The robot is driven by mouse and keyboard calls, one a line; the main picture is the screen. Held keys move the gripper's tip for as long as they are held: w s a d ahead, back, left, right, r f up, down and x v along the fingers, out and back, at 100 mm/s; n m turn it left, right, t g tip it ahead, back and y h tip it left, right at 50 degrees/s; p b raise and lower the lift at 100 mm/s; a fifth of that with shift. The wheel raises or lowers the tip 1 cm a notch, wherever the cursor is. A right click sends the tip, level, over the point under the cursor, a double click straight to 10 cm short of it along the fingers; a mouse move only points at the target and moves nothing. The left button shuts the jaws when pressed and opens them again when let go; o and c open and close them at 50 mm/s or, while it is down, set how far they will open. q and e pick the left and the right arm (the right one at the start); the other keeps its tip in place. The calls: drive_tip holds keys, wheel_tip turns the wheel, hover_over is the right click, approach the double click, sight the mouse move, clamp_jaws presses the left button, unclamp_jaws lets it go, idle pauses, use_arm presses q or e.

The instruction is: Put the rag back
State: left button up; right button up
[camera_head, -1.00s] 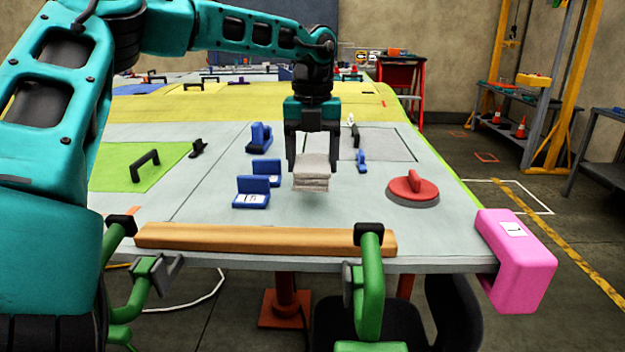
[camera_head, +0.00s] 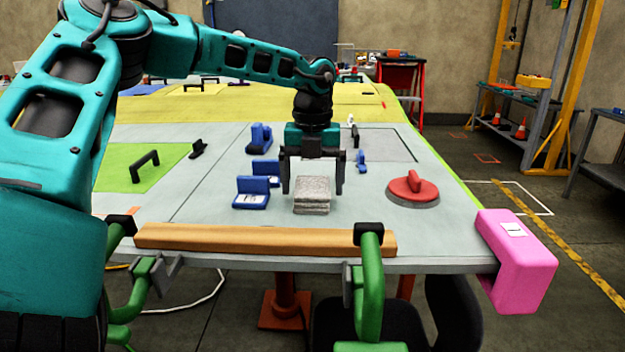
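The folded grey rag (camera_head: 312,195) lies on the light grey panel of the wing jig, in the middle of the camera_head view. My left gripper (camera_head: 313,188) is at the rag, its two fingers spread wider than the rag with gaps at both sides. The fingers look open, and the tips are just above or behind the rag's back part. My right gripper does not show.
Blue blocks (camera_head: 251,193) stand left of the rag, and a red suction cup (camera_head: 412,188) stands to its right. A wooden bar (camera_head: 265,238) held by green clamps (camera_head: 369,285) runs along the front edge. A pink corner guard (camera_head: 517,260) covers the right corner.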

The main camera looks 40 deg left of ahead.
sight(312, 184)
use_arm(q)
drive_tip(key=shift+r, duration=0.1)
wheel_tip(312, 184, up, 12)
drive_tip(key=shift+p, duration=0.35)
drive_tip(key=shift+s, duration=0.1)
idle(0.7)
